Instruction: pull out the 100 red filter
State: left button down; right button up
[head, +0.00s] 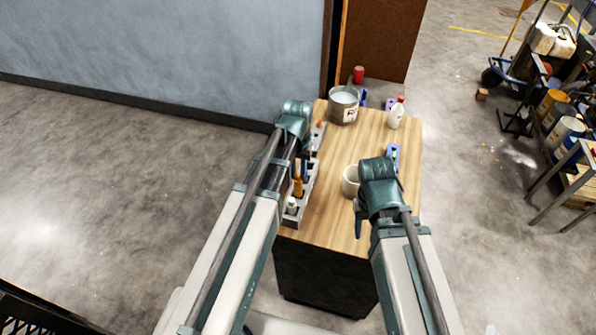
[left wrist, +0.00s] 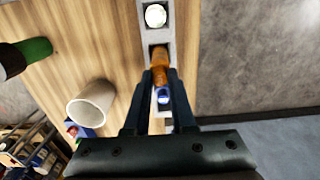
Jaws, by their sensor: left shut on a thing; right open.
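A grey rack (head: 308,187) runs along the left edge of the wooden table and holds several pieces in a row. An orange piece (left wrist: 160,66) stands in it, also in the head view (head: 298,187). My left gripper (left wrist: 160,76) reaches down over the rack and is shut on this orange piece, which shows between the fingertips. A blue-topped piece (left wrist: 164,97) is close beside it, partly between the fingers in the picture. I cannot read any label, and no clearly red filter shows in the rack. My right gripper (head: 359,221) is open at the table's right front.
At the back stand a metal can (head: 343,105), a red can (head: 358,75) and a white bottle with a red cap (head: 397,113). The table's middle is mostly clear.

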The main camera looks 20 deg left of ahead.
pick_arm(q)
jog(key=shift+r+p, duration=1.75)
jog(key=shift+r, duration=0.2)
jog(key=shift+f, duration=0.1)
